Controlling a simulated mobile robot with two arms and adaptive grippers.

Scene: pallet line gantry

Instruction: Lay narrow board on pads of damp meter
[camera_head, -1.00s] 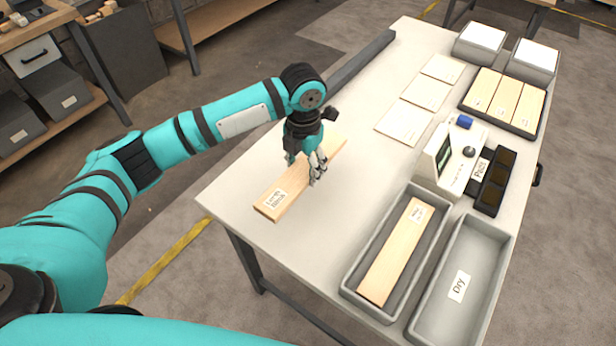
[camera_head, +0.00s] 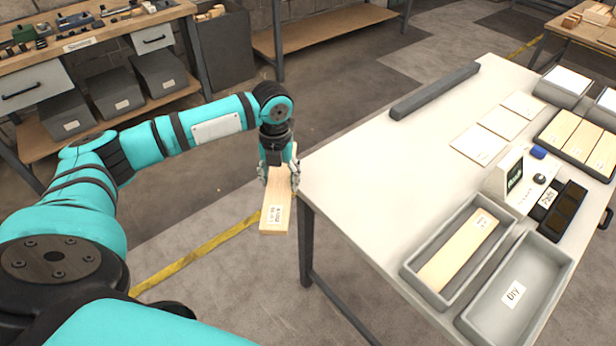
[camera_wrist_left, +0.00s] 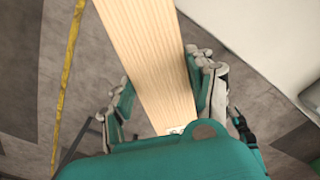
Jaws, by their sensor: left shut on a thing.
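My left gripper (camera_head: 281,184) is shut across a long pale wooden board (camera_head: 272,228) with a white label near its front end; the label's words are too small to read surely. The board is in the air over the floor, just beyond the table's left edge. In the left wrist view the board (camera_wrist_left: 145,55) runs between the two fingers (camera_wrist_left: 162,90). The damp meter (camera_head: 512,182), a white unit with a dark screen and a knob, stands on the table's right part. Its dark pads (camera_head: 563,210) lie beside it, bare. My right gripper is out of view.
The table (camera_head: 385,170) is clear in its left and middle. A grey bin (camera_head: 408,272) holding another board and an empty bin marked Dry (camera_head: 535,262) stand at its front right. Flat cards (camera_head: 480,145), a dark bar (camera_head: 435,90) and a tray of boards (camera_head: 580,135) lie farther back.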

